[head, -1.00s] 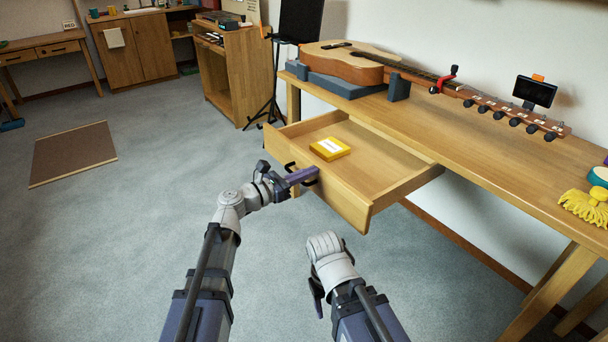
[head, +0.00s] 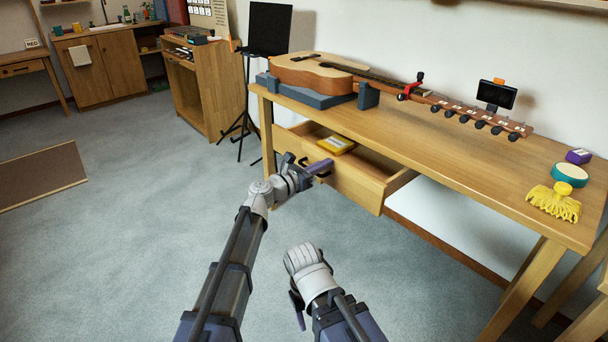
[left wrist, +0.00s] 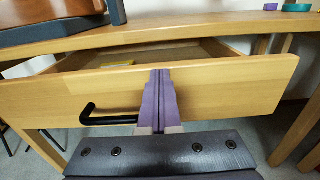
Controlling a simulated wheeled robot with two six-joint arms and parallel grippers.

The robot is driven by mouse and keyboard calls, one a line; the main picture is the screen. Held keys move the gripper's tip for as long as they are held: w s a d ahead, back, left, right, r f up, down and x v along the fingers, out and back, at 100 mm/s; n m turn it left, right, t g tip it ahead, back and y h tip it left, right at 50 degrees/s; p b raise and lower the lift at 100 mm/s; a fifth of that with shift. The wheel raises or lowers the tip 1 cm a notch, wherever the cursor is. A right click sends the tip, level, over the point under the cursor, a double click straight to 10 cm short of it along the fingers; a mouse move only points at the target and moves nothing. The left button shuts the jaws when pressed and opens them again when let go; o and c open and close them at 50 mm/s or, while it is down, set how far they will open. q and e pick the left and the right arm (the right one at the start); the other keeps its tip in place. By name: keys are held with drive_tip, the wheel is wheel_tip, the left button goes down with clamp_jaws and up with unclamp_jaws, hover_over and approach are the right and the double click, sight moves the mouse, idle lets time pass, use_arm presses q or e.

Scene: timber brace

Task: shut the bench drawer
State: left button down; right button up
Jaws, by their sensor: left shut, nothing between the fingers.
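The bench drawer (head: 372,184) is partly open, with its front standing out from under the bench top. In the left wrist view its wooden front (left wrist: 235,88) fills the middle, with a black bar handle (left wrist: 108,118) left of my fingers. My left gripper (head: 322,168) is shut and empty, its fingertips at the drawer front; they look to be against it beside the handle. A yellow packet (head: 336,145) lies inside the drawer. My right arm (head: 308,268) is low in front of the bench; its fingers are not clear.
A black stand (head: 245,105) is left of the bench. The grey floor in front is clear.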

use_arm(q)
drive_tip(key=x, duration=1)
drive_tip(key=shift+w, duration=0.1)
drive_tip(key=shift+w+d, duration=0.2)
drive_tip(key=shift+d, duration=0.05)
drive_tip(key=shift+w+d+r, duration=0.1)
